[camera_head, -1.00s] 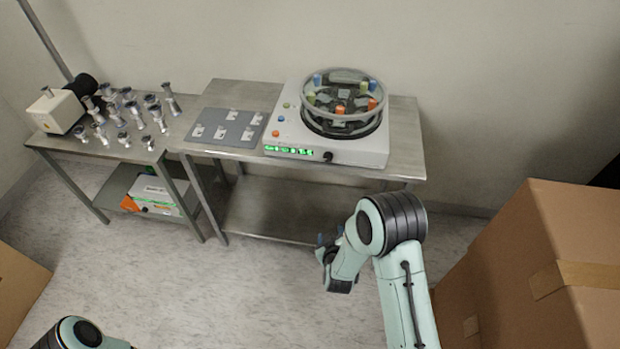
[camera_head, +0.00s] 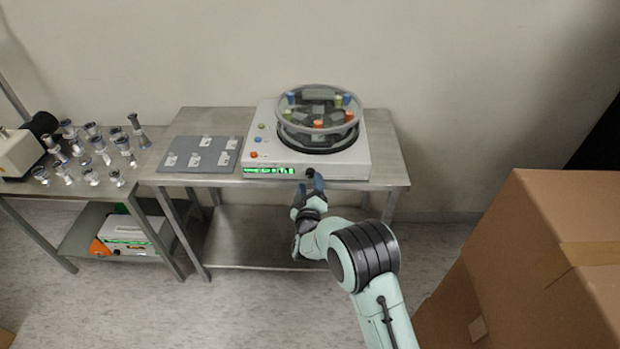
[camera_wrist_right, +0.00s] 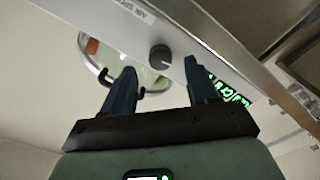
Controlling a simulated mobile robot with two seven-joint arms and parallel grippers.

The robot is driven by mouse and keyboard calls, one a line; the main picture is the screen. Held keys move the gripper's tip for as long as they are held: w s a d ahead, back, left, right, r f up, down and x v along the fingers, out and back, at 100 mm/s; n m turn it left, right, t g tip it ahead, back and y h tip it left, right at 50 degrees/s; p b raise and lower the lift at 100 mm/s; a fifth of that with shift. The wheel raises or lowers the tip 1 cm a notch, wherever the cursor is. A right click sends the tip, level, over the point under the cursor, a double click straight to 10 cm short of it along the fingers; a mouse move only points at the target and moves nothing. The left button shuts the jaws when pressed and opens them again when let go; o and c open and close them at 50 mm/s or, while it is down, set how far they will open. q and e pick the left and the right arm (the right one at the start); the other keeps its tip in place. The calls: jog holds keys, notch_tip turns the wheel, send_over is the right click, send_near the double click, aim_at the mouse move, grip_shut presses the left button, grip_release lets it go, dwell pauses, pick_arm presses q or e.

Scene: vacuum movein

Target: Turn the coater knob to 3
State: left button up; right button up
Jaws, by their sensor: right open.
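The coater (camera_head: 345,160) is a white box with a round clear-lidded chamber, standing on the right-hand metal table. Its black knob (camera_head: 310,172) sits on the front face, right of a green lit display (camera_head: 268,170). In the right wrist view the knob (camera_wrist_right: 160,55) appears ahead of and between the two fingers, not touched by them. My right gripper (camera_head: 308,187) is open, just in front of and below the knob; its fingers (camera_wrist_right: 158,88) are spread and empty. The knob's setting cannot be read. My left gripper is not in view.
A grey mat (camera_head: 200,154) with several small pale pieces lies left of the coater. The left table (camera_head: 130,160) holds several metal fittings. A large cardboard box (camera_head: 520,260) stands at the right. Bare floor lies in front of the tables.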

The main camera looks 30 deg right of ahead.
aim_at(310, 175)
jog(key=shift+x, duration=1.8)
jog(key=c, duration=1)
jog(key=shift+c, duration=0.2)
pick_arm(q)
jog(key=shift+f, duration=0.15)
